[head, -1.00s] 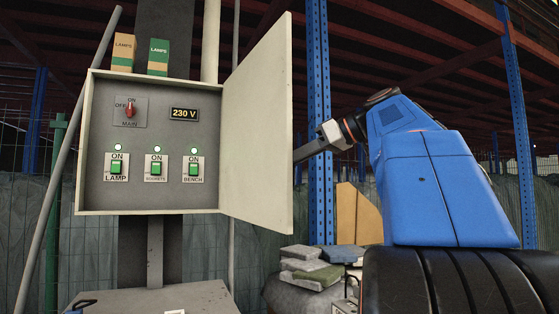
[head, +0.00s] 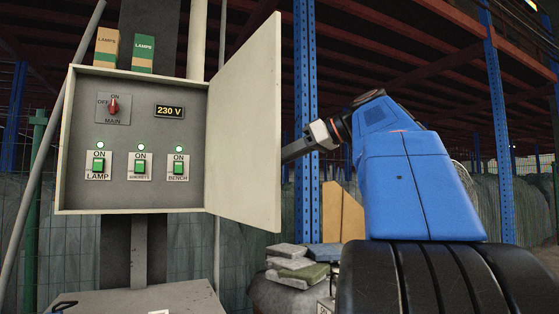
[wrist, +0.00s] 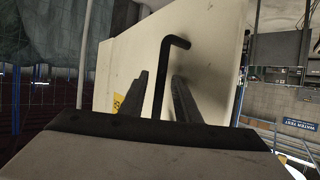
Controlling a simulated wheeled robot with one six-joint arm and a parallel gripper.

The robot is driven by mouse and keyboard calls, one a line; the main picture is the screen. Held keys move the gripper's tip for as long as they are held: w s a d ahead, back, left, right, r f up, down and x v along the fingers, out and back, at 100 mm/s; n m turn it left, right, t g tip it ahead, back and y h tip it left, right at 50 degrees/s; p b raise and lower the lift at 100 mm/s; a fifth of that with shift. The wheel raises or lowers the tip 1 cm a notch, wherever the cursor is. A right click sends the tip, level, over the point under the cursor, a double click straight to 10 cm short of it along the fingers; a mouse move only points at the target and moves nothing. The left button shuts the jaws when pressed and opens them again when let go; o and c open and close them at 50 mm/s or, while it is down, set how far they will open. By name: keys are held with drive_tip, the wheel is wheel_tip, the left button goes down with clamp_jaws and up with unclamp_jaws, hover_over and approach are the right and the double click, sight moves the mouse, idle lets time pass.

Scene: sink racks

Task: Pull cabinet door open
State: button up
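The grey cabinet (head: 63,150) shows in the head view with its door (head: 245,130) swung wide open to the right, its inside in sight. In the wrist view the door's pale outer face (wrist: 215,60) carries a black bent handle (wrist: 176,42). My gripper (wrist: 160,76) has its two dark fingers apart, one on each side of the handle's straight part, with gaps showing on both sides. In the head view my gripper's body (head: 318,136) is at the door's outer side; the fingertips are hidden behind the door.
Inside the cabinet are a red main switch (head: 114,106), several green switches and a 230 V display (head: 170,111). Two lamp boxes (head: 143,52) stand on top. A blue rack post (head: 306,120) rises behind the door. Stacked bags (head: 292,265) lie below the door.

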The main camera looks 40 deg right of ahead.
drive_tip(key=v, duration=1.2)
idle(0.3)
idle(0.6)
